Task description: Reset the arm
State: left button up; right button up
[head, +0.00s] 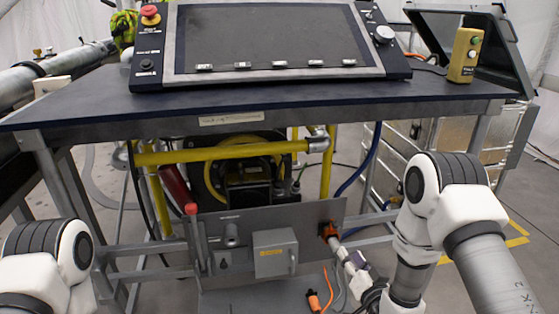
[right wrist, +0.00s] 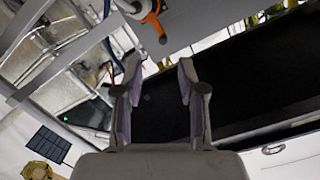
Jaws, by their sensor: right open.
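My right arm (head: 412,262) reaches down in front of the table at the right. Its gripper (head: 342,250) is by the lower grey panel, close to an orange handle (head: 328,231). In the right wrist view the two fingers of this gripper (right wrist: 159,72) stand apart with nothing between them. There the orange handle (right wrist: 153,20) shows beyond the fingertips, apart from them. My left arm (head: 48,255) shows only as a white and black joint at the lower left, and its gripper is out of view.
The dark table (head: 440,88) carries a control console (head: 270,40) and a yellow button box (head: 465,55). Below are yellow pipes (head: 215,152), a red lever (head: 194,222), a grey box (head: 274,253) and an orange plug (head: 314,301). Table legs and rails stand close to my arms.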

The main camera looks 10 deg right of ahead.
jog(key=s+a+f+n+g, duration=0.2)
jog(key=s+f+g, duration=0.6)
jog(key=s+f, duration=0.8)
jog(key=s+f+n+g, duration=0.15)
jog(key=s+g, duration=0.25)
jog(key=s, duration=0.5)
jog(key=s+f+n+g, duration=0.1)
jog(key=s+f+g, duration=0.2)
jog(key=s+g, duration=0.35)
notch_tip(320, 180, up, 29)
jog(key=s+t+p, duration=0.1)
jog(key=p, duration=2.7)
jog(key=shift+s+t+h, duration=0.3)
jog(key=shift+s+t, duration=0.05)
